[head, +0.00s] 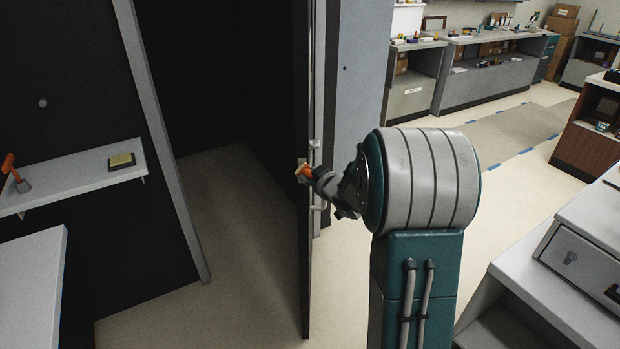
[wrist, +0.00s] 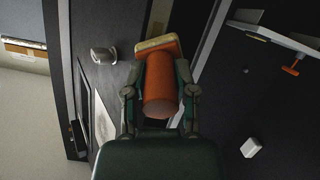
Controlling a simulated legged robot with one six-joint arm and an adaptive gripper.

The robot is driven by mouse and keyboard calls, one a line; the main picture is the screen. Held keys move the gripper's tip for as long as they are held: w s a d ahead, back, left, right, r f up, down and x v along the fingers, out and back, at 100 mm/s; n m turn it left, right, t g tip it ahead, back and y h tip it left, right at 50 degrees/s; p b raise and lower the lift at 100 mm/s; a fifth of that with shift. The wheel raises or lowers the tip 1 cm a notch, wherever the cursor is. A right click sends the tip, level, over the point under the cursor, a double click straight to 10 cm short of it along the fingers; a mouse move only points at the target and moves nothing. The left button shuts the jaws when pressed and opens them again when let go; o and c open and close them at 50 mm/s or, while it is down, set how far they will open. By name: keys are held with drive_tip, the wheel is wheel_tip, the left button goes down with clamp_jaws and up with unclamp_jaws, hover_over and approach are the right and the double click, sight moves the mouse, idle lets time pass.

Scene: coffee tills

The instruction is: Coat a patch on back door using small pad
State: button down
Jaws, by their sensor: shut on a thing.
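My gripper (head: 312,176) is shut on the orange handle of the small pad (head: 301,168). In the wrist view, my gripper (wrist: 160,95) clasps the thick orange handle, and the pad's flat tan head (wrist: 157,46) points away from me. The dark back door (head: 304,265) stands open and nearly edge-on in the head view, with the pad beside its edge. In the wrist view, the door (wrist: 120,22) shows its dark face with a silver handle (wrist: 103,55) left of the pad. I cannot tell whether the pad touches the door.
A wall shelf (head: 70,180) at the left holds an orange-handled tool (head: 14,172) and a dark tray with a yellow block (head: 121,160). A white counter (head: 30,275) is below it. Grey drawers (head: 570,250) stand at the right. Floor is clear through the doorway (head: 235,230).

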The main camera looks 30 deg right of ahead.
drive_tip(key=shift+r, duration=0.1)
idle(0.3)
drive_tip(key=shift+r, duration=1.2)
drive_tip(key=shift+f, duration=0.1)
drive_tip(key=shift+f, duration=1.2)
drive_tip(key=shift+f, duration=1.25)
